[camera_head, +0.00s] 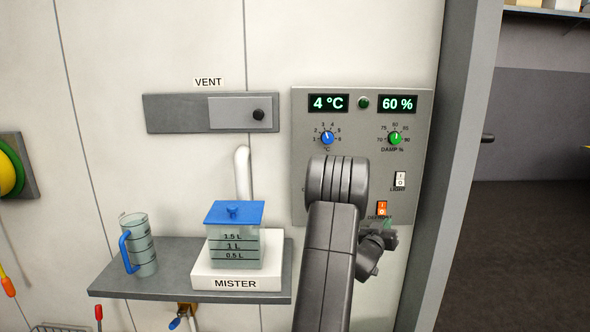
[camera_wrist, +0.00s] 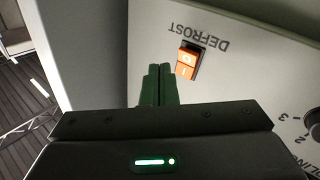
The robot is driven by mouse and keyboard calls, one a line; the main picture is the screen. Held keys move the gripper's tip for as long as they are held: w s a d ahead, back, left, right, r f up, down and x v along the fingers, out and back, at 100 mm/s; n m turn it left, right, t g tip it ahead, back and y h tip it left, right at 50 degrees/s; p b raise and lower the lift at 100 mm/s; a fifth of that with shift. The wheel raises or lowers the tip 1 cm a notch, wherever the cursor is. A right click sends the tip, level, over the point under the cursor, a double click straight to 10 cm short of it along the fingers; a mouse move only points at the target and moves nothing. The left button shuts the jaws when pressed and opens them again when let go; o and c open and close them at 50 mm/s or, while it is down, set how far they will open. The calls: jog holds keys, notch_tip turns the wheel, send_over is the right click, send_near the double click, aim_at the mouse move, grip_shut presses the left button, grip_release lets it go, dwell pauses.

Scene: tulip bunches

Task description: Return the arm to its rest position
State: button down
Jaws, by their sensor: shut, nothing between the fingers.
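My arm (camera_head: 327,262) rises from the bottom of the head view and stands in front of the grey control panel (camera_head: 362,98), covering its lower middle. In the wrist view my gripper (camera_wrist: 159,70) has its two green fingers together, with nothing between them. The fingertips are close to the orange DEFROST switch (camera_wrist: 187,62), just left of it and apart from it in the picture. The switch also shows in the head view (camera_head: 382,208), above the wrist. In the head view the fingers are mostly hidden behind the wrist.
A grey shelf (camera_head: 115,285) left of my arm holds a measuring jug (camera_head: 145,258) and the MISTER tank (camera_head: 234,248) with a blue lid. A VENT slider (camera_head: 240,112) is on the wall above. A door frame (camera_head: 455,150) stands right of the panel, with an open room beyond.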

jog(key=b, duration=0.4)
jog(key=shift+w+f, duration=0.1)
jog(key=shift+w, duration=0.2)
jog(key=r+p, duration=0.1)
jog(key=p, duration=0.2)
jog(key=shift+p, duration=0.4)
